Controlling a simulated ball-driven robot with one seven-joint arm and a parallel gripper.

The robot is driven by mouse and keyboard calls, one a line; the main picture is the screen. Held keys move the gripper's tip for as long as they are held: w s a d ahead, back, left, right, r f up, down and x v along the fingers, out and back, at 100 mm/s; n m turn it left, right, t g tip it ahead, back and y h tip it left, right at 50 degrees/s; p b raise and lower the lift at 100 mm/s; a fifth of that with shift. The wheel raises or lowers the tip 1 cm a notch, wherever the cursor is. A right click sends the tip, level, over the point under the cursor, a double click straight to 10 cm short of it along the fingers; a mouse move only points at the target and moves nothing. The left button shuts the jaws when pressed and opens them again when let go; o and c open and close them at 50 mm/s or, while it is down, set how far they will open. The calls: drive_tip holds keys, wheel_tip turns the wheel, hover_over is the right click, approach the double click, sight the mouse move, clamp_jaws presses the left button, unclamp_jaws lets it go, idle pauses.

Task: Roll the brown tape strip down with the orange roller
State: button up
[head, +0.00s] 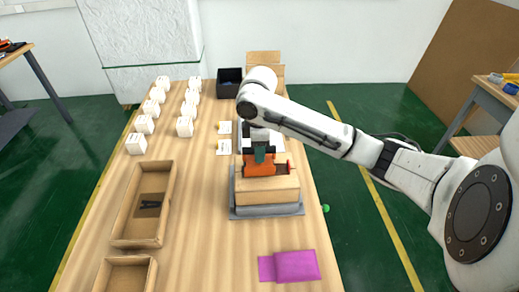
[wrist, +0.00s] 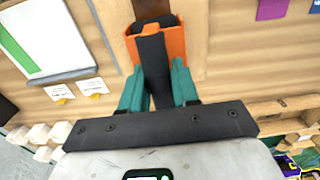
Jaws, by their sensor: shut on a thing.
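My gripper (head: 260,154) is shut on the orange roller (head: 258,168), with its teal fingers on both sides of the dark handle; the gripper also shows in the wrist view (wrist: 158,88). The orange roller (wrist: 156,42) is at the top of the cardboard box (head: 262,198), which sits on a grey base (head: 266,213). A dark brown tape strip (head: 282,168) shows at the roller's right side in the head view. The roller and gripper hide part of the strip. I cannot tell whether the roller touches it.
Wooden trays (head: 168,205) stand at the left, one with a dark tool inside. Several white cartons (head: 136,145) line the table's far left. A purple cloth (head: 291,266) lies at the front right. A black bin (head: 230,82) stands at the back. Bare table lies left of the box.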

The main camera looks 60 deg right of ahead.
drive_tip(key=shift+r+p, duration=1.9)
drive_tip(key=shift+r, duration=1.55)
